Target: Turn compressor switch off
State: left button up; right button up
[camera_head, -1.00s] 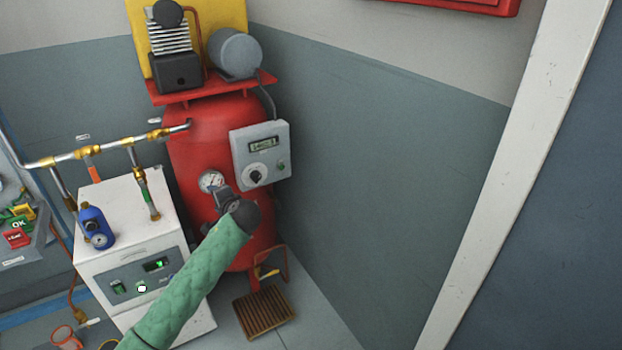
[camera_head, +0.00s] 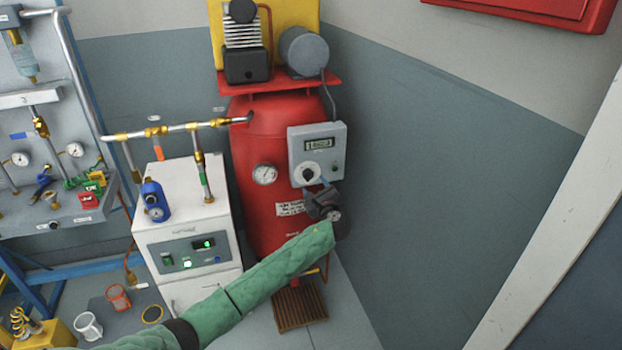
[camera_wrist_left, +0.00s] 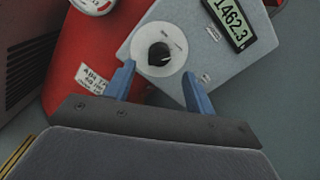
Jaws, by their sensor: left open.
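The compressor is a red tank (camera_head: 262,215) with a motor and pump on top, standing against the back wall. A grey control box (camera_head: 330,150) on its front right has a display and a black rotary switch on a white round plate (camera_head: 311,172). The black knob (camera_wrist_left: 159,54) shows clearly in the left wrist view, with the display reading about 1462.3. My left gripper (camera_head: 318,190) is just below the switch. Its blue fingers (camera_wrist_left: 160,85) are open, with the knob beyond and between them, apparently not touched. My right gripper is not in view.
A white dryer cabinet (camera_head: 185,245) with a blue filter (camera_head: 155,200) and brass piping stands left of the tank. A pressure gauge (camera_head: 265,174) sits on the tank. A wooden grate (camera_head: 300,307) lies on the floor.

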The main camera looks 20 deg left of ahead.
aim_at(309, 177)
pick_arm(q)
jog(key=shift+p+x, duration=0.3)
jog(key=shift+x, duration=2.65)
jog(key=c, duration=1)
